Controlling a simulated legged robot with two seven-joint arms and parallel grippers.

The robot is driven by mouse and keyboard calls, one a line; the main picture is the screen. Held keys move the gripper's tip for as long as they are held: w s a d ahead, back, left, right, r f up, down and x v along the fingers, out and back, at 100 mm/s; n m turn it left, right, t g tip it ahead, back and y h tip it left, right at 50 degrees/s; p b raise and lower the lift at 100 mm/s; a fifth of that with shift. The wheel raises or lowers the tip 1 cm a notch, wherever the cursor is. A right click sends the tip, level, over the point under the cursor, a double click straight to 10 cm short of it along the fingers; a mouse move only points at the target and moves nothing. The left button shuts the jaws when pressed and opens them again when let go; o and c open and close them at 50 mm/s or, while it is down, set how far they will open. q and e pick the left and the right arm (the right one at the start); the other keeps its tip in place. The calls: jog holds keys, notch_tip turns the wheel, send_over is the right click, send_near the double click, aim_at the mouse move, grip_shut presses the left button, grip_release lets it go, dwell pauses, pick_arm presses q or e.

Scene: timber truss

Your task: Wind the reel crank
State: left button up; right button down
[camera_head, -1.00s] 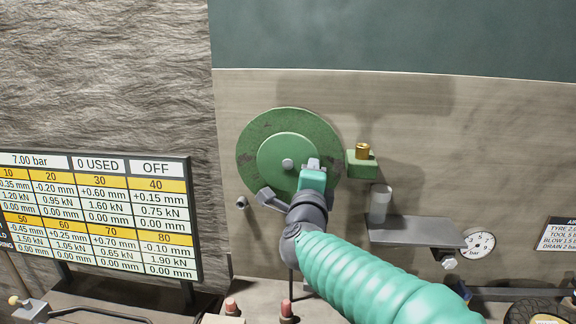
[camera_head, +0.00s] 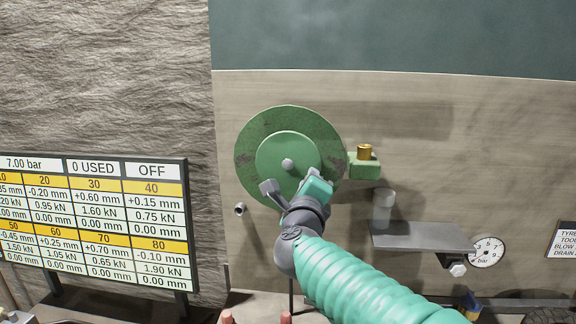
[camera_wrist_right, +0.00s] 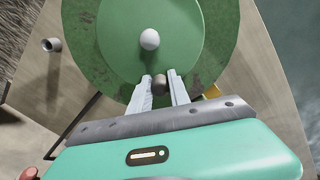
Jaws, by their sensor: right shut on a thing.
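The green reel (camera_head: 253,135) is mounted on the pale wall panel, with a lighter green centre disc and a grey hub knob (camera_head: 288,165). The reel also fills much of the right wrist view (camera_wrist_right: 210,60). My right gripper (camera_head: 309,177) is in front of the disc, just below and right of the hub. In the right wrist view its two pale fingers (camera_wrist_right: 161,88) are closed about a small dark crank handle (camera_wrist_right: 160,84), below the hub. The handle is hidden by the gripper in the head view. My left gripper is not in view.
A green block with a brass fitting (camera_head: 364,153) sits right of the reel. A grey shelf (camera_head: 425,237) with a cylinder (camera_head: 384,209) and a pressure gauge (camera_head: 487,251) are lower right. A readings board (camera_head: 95,165) stands left. A short pipe stub (camera_head: 239,209) is lower left of the reel.

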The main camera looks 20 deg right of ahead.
jog(key=shift+w+a+f+m+b, duration=0.2)
jog(key=shift+f+m+b, duration=0.45)
jog(key=shift+b, duration=0.5)
pick_arm(q)
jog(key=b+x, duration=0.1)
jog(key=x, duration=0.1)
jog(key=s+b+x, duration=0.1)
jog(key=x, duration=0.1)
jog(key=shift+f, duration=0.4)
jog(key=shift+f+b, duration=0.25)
jog(key=shift+b, duration=0.2)
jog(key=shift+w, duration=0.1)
pick_arm(e)
jog(key=m, duration=0.2)
jog(key=a+m, duration=0.1)
jog(key=shift+w+f+m, duration=0.25)
jog(key=shift+f, duration=0.05)
